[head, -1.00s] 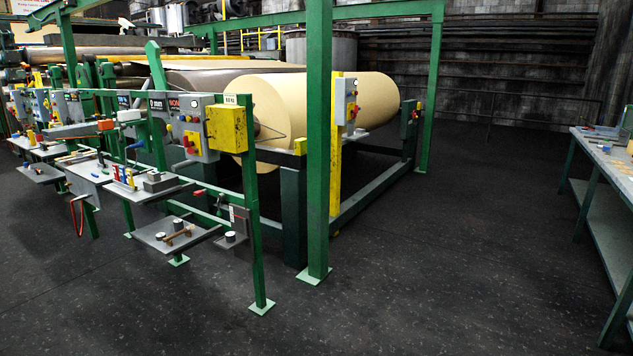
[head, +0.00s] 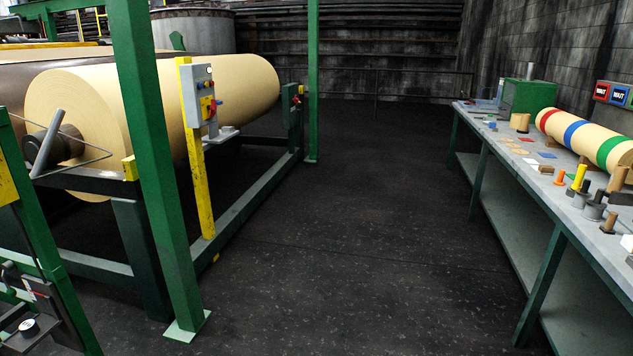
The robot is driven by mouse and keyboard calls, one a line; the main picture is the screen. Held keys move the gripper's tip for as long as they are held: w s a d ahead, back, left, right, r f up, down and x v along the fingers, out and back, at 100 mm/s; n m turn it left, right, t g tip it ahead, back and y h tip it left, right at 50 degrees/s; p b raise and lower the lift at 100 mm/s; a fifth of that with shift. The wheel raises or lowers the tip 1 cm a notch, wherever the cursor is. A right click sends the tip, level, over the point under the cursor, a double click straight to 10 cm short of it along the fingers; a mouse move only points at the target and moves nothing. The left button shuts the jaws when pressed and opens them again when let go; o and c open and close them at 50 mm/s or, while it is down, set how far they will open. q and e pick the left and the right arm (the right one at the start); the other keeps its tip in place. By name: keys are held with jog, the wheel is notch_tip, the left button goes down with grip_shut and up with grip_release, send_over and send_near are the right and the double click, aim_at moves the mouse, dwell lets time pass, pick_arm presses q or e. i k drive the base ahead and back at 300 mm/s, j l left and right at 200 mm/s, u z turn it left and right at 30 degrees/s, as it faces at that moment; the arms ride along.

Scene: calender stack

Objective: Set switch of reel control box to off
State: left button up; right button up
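A grey control box (head: 197,95) is mounted on a yellow post (head: 199,190) beside the large paper reel (head: 90,118), left of centre in the head view. It looks like the reel control box. Its front carries a yellow panel (head: 207,110) with red and blue parts. A red part also shows on its right side. The switch's setting is too small to tell. Neither of my grippers is in view.
A green post (head: 160,170) with a foot plate stands in front of the reel frame. A long workbench (head: 545,200) with many objects lines the right. The dark floor (head: 350,240) between frame and bench is clear.

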aim_at(214, 108)
jog(key=i, duration=1)
jog(key=i+u, duration=0.1)
jog(key=i, duration=0.9)
jog(key=i+l, duration=0.2)
jog(key=i, duration=0.8)
jog(key=i+l+u, duration=0.1)
jog(key=i, duration=0.95)
